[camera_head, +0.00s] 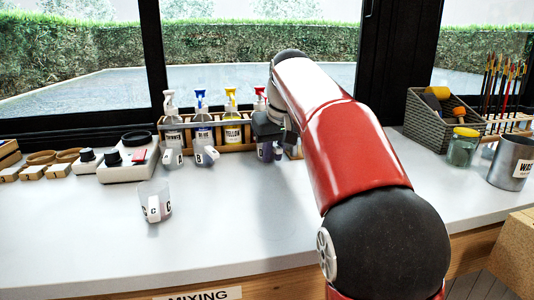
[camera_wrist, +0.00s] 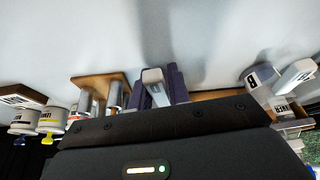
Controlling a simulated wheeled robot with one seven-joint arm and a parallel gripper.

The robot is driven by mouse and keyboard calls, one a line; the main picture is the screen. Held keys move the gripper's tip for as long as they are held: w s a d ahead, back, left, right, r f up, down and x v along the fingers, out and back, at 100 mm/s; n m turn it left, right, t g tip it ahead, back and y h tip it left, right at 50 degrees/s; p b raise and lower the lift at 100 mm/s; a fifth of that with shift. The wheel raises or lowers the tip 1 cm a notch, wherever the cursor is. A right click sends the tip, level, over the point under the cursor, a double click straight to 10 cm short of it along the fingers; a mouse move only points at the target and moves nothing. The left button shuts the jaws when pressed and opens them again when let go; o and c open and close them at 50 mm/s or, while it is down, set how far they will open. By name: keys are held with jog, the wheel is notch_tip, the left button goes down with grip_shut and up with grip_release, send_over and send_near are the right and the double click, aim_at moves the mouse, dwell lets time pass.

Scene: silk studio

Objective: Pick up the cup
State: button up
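My gripper (camera_head: 266,151) is low over the counter by the bottle rack, largely hidden behind my arm in the head view. In the wrist view its purple fingers (camera_wrist: 162,88) stand on either side of a pale grey, handle-like piece (camera_wrist: 154,84); I cannot tell whether they touch it or which cup it belongs to. A clear cup marked C (camera_head: 154,202) stands upright alone at the front. Cups marked A (camera_head: 173,158) and B (camera_head: 207,156) stand before the bottles. Cup B also shows at the right of the wrist view (camera_wrist: 262,82).
Pump bottles (camera_head: 232,130) stand in a wooden rack (camera_head: 247,140) close to my gripper. A scale (camera_head: 127,164) is at left. A woven basket (camera_head: 430,122), a jar (camera_head: 463,150) and a metal can (camera_head: 511,162) are at right. The counter's front middle is clear.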

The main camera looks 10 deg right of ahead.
grip_shut()
